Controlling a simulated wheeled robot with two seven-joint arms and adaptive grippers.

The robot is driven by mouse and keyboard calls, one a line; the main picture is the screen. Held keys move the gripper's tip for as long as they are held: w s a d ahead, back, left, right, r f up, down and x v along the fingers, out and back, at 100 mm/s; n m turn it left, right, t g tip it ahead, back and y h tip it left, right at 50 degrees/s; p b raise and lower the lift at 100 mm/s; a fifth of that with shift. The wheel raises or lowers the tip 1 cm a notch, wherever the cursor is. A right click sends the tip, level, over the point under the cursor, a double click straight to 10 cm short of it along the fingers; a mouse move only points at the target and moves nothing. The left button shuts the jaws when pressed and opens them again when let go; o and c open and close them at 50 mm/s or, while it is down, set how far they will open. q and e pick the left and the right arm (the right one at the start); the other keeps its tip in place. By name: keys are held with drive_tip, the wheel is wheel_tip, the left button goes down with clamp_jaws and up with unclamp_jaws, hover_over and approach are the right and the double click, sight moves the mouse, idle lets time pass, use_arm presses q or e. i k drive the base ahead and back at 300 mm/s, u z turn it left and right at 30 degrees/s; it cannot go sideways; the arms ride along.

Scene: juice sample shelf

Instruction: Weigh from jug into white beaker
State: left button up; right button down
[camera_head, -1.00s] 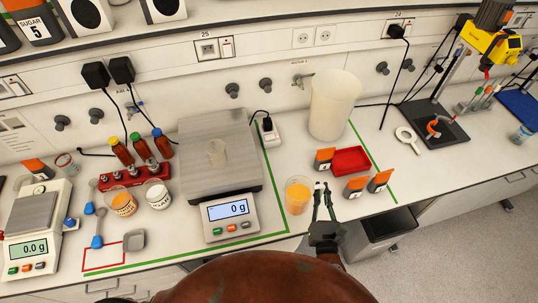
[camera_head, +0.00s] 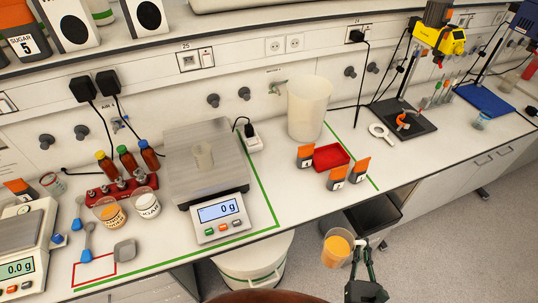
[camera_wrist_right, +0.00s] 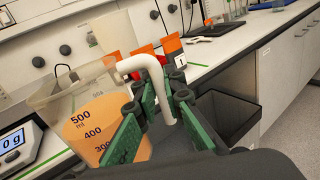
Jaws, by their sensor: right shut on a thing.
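The jug (camera_head: 337,247), clear with orange liquid in it, is held off the bench, in front of its front edge. My right gripper (camera_head: 360,247) is shut on the jug's handle. In the right wrist view the jug (camera_wrist_right: 92,122) shows volume marks, and green fingers grip its white handle (camera_wrist_right: 150,68). The scale's display (camera_head: 217,210) reads 0 g. My left gripper is not in view.
A tall translucent container (camera_head: 308,110), a red tray (camera_head: 329,157) and orange-topped labelled blocks (camera_head: 359,170) stand right of the scale. A dark bin (camera_head: 376,216) and a white bucket (camera_head: 250,283) are below the bench edge. The bench between scale and red tray is mostly clear.

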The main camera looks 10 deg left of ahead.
sight(203, 154)
drive_tip(key=z, duration=0.35)
drive_tip(key=k, duration=0.8)
drive_tip(key=u, duration=0.15)
drive_tip(key=i, duration=0.6)
drive_tip(key=u, duration=0.75)
